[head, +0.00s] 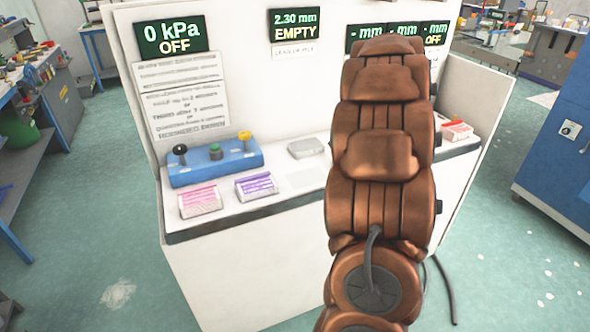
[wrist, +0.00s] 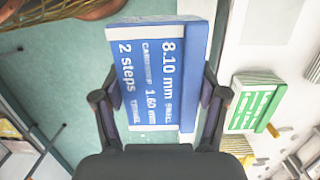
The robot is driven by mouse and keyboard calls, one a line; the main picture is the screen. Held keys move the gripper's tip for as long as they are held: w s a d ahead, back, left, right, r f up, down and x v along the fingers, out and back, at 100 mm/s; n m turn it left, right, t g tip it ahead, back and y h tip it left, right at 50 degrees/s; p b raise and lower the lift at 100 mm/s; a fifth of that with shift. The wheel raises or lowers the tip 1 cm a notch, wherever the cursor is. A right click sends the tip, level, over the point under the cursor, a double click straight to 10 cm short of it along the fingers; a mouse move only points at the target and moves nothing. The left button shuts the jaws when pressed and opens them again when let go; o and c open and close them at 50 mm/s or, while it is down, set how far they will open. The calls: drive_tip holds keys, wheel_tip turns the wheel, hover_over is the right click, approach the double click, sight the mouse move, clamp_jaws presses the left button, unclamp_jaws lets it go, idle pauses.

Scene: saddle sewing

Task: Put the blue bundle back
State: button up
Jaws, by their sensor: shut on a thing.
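The blue bundle (wrist: 160,75) is in the wrist view, a block with a blue face, white print reading "8.10 mm" and "2 steps", and a white edge. My gripper (wrist: 160,98) is shut on it, one finger at each side. Teal floor shows beside the bundle in the wrist view. In the head view my own arm hides both the gripper and the bundle.
A green bundle (wrist: 256,103) sits right of my gripper in the wrist view. In the head view, pink (head: 200,201), purple (head: 256,187) and red (head: 457,132) bundles sit on the white counter (head: 290,197). A blue control box (head: 215,162) with levers stands behind. Screens read "OFF" and "EMPTY".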

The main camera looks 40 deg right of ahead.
drive_tip(key=p, duration=0.5)
hover_over(305, 177)
drive_tip(key=shift+s+d+f, duration=0.2)
drive_tip(key=shift+s+f, duration=0.1)
drive_tip(key=shift+f, duration=0.35)
drive_tip(key=shift+w+f+p, duration=0.1)
drive_tip(key=shift+f+p, duration=0.75)
drive_tip(key=shift+f, duration=1)
drive_tip(key=shift+f, duration=0.15)
drive_tip(key=o, duration=1.5)
wheel_tip(305, 177, up, 12)
drive_tip(key=d+b, duration=0.1)
drive_tip(key=b, duration=0.2)
drive_tip(key=shift+s+d+b, duration=0.3)
drive_tip(key=shift+d+b, duration=0.05)
drive_tip(key=shift+b, duration=0.05)
